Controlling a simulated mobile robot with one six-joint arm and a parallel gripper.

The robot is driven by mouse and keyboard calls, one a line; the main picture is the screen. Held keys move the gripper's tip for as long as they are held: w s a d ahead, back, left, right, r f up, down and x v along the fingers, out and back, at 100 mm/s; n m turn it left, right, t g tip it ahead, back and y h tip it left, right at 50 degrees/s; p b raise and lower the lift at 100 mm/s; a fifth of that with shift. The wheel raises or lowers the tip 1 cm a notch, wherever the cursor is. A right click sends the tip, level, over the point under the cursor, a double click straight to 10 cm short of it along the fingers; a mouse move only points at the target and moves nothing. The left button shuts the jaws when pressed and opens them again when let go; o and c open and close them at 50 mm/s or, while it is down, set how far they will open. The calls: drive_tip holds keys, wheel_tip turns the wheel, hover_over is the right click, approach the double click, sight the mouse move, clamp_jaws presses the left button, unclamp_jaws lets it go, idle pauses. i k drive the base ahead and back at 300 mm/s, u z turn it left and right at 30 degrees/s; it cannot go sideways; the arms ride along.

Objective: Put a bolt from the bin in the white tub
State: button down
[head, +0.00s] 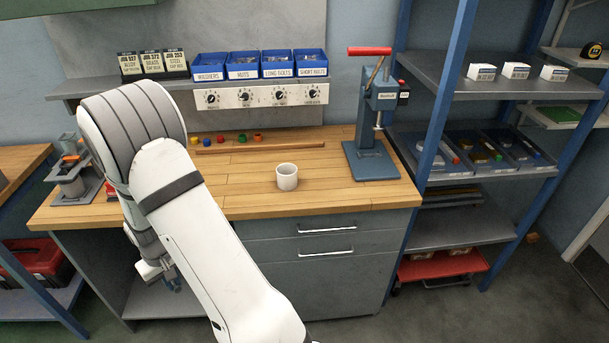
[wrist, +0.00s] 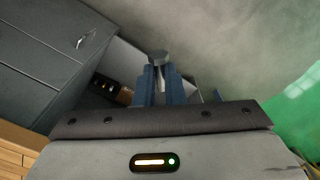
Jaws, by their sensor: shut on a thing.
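The white tub (head: 287,183) stands upright on the wooden bench, near its front edge. Blue bins sit on the shelf above, including long bolts (head: 276,71) and short bolts (head: 311,70); their contents are too small to make out. My gripper (head: 172,284) is low in front of the bench at the left, partly hidden by my arm and well away from the tub. In the wrist view its blue fingers (wrist: 157,84) are shut on a grey bolt (wrist: 159,57). The bolt's head shows past the fingertips; much of its shank is hidden.
A blue press (head: 372,160) stands to the right of the tub. A wooden strip (head: 262,147) with small coloured parts lies behind it. The bench top (head: 340,198) around the tub is clear. Grey drawers (head: 325,252) are below, and a blue-framed rack (head: 465,88) is at right.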

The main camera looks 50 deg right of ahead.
sight(285, 187)
drive_tip(key=z, duration=3.15)
drive_tip(key=k, duration=0.1)
drive_tip(key=u, duration=1.9)
